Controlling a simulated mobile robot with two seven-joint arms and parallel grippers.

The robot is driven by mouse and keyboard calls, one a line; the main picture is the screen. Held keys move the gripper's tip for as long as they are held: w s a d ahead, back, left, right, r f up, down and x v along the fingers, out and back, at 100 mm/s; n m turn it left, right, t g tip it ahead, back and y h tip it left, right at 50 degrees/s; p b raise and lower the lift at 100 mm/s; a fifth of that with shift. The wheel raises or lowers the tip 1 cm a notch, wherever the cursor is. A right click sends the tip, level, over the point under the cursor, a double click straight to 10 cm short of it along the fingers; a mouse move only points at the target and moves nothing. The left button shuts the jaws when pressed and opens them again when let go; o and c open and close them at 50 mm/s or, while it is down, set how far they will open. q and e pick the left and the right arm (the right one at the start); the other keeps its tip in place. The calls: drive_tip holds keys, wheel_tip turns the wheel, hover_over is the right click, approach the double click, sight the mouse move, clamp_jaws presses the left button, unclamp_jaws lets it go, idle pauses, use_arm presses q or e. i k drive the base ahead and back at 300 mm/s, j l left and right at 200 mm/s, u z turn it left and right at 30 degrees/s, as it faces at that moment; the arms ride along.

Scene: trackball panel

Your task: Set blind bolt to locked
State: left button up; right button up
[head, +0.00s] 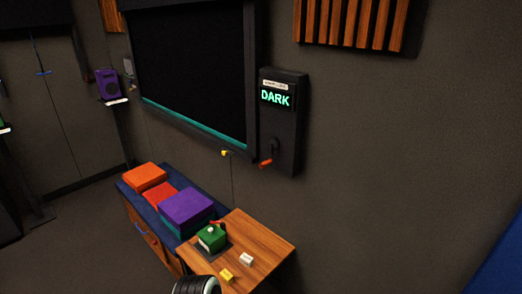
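A dark blind (190,65) covers the window on the wall, with a teal bar (190,124) along its bottom edge. A small yellow piece (226,153) sits just below the frame's lower right corner, with a thin cord hanging from it. It may be the blind bolt, but it is too small to read its setting. A black wall box (284,115) right of the window shows "DARK" in green letters (275,98). A crank with an orange handle (265,163) is on its lower part.
A wooden table (262,232) holds a green box (212,238) with a red lever, a yellow block (226,275) and a white block (246,259). A blue bench (130,196) beside it carries orange, red and purple cushions. A purple speaker (109,84) hangs left.

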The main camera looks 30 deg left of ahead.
sight(226, 152)
drive_tip(key=j+z, duration=0.35)
drive_tip(key=j, duration=0.15)
drive_tip(key=j+z, duration=0.3)
drive_tip(key=j, duration=0.25)
drive_tip(key=j+z, duration=0.25)
drive_tip(key=j, duration=0.85)
drive_tip(key=k, duration=0.05)
